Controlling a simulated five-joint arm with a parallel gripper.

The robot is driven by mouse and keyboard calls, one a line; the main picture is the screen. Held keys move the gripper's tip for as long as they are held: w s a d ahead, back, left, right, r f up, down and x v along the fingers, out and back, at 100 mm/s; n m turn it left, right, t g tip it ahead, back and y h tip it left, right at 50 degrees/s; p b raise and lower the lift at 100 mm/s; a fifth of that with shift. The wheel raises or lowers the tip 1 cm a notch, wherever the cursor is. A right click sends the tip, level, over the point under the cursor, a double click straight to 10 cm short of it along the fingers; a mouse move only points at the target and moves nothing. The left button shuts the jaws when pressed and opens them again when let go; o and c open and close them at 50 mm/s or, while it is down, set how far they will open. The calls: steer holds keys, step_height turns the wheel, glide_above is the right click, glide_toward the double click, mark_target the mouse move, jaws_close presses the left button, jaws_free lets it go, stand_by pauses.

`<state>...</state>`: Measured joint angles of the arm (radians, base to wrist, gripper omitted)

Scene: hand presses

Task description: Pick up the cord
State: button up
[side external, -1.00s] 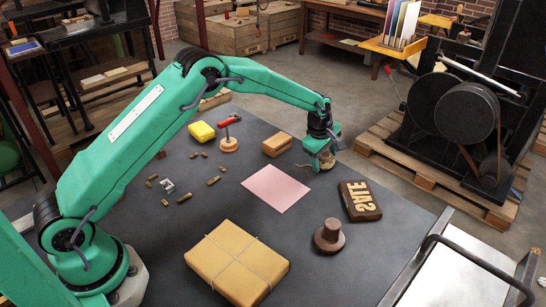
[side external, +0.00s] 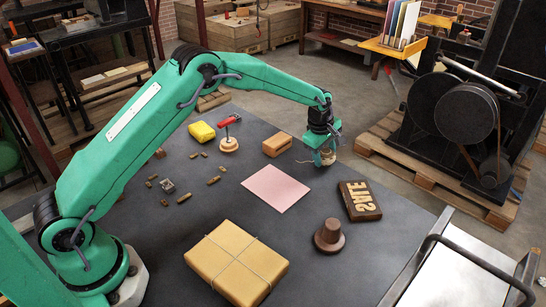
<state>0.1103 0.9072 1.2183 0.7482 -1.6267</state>
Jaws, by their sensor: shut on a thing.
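The cord (side external: 328,158) is a small tan ball of string at the back right of the dark table. A loose end trails from it to the left. My gripper (side external: 326,154) points down over the ball and is shut on it. The fingers partly hide the cord. The cord seems to be slightly above the table, though the gap under it is hard to make out.
A wooden block (side external: 277,144) lies left of the cord, and a pink sheet (side external: 276,188) lies in front.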

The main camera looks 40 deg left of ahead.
step_height(320, 180, up, 3)
steer(key=shift+f, duration=0.1)
steer(key=s+d+r, duration=0.6)
steer(key=s+d, duration=0.1)
steer(key=d, duration=0.2)
steer(key=shift+d+r, duration=0.15)
steer(key=shift+r, duration=0.25)
